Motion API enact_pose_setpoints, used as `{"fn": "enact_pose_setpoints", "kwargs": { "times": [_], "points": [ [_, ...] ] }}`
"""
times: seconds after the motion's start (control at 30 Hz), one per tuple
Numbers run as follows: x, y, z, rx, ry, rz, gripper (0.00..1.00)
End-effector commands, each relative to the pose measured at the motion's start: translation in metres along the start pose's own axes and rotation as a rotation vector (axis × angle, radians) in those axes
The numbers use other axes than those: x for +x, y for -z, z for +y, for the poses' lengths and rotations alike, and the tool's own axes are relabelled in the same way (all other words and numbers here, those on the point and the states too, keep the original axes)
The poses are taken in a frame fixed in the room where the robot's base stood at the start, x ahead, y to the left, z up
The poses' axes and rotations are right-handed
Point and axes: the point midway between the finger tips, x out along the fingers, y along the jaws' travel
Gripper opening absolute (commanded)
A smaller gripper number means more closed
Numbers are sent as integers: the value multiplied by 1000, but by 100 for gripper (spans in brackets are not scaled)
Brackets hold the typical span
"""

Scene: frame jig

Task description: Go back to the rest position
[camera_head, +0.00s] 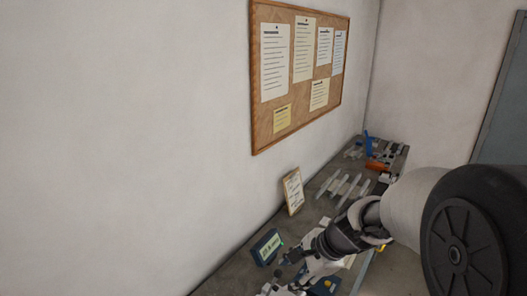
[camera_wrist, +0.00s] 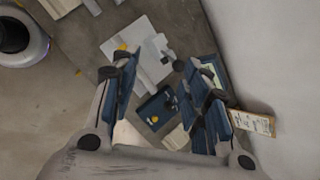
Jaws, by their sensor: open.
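My gripper (camera_wrist: 163,72) is open in the wrist view, with its two dark blue-padded fingers spread apart and nothing held between them. Between and beyond the fingers are a dark blue block (camera_wrist: 157,110) with a yellow spot and a pale plate (camera_wrist: 138,45) on the grey bench (camera_wrist: 186,24). In the head view my arm reaches from the right down over the near part of the bench, and my gripper (camera_head: 290,276) is partly cut off by the bottom edge. I cannot tell its exact height above the bench.
A dark blue device with a lit display (camera_head: 268,247) and a small framed card (camera_head: 293,191) stand along the wall. Pale bars (camera_head: 343,187) lie mid-bench. Blue and orange items (camera_head: 376,164) sit at the far end. A corkboard (camera_head: 297,70) hangs above.

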Motion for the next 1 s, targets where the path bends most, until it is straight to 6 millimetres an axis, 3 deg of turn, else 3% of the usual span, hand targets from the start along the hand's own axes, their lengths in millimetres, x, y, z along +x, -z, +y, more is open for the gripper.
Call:
{"fn": "enact_pose_setpoints", "kwargs": {
  "times": [0.27, 0.4, 0.6, 0.8, 1.0],
  "points": [
    [-28, -17, 106, -674, -55, 122, 42],
    [-33, -9, 165, -985, -115, 208, 42],
    [-33, 10, 229, -1304, -211, 320, 42],
    [-34, 22, 256, -1437, -268, 374, 42],
    [-36, 23, 257, -1451, -277, 379, 42]
  ]
}}
